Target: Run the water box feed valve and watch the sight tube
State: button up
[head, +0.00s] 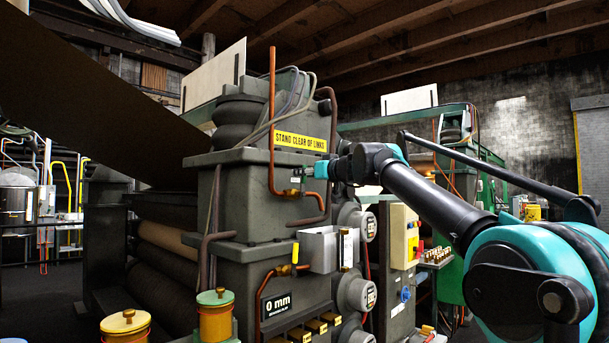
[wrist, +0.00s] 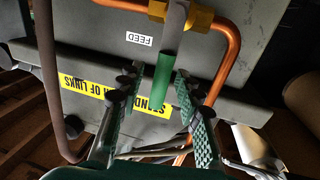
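The feed valve is a brass fitting (wrist: 188,14) on a copper pipe, with a grey lever ending in a green handle (wrist: 162,82). A small FEED label (wrist: 139,38) sits beside it. In the head view the brass fitting (head: 292,192) is below the yellow sign, left of my gripper (head: 316,172). In the wrist view my gripper (wrist: 158,74) is open, its fingers either side of the green handle with visible gaps. In the head view an open pale box (head: 318,248) is lower on the machine, beside a narrow upright gauge (head: 347,248), possibly the sight tube; its level is unreadable.
A second brass valve with a yellow handle (head: 295,253) sits left of the box. Copper pipe (head: 272,115) and hoses run close around the feed valve. A 0 mm display (head: 277,305) is below. A yellow-fronted control box (head: 404,235) stands right.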

grip_shut()
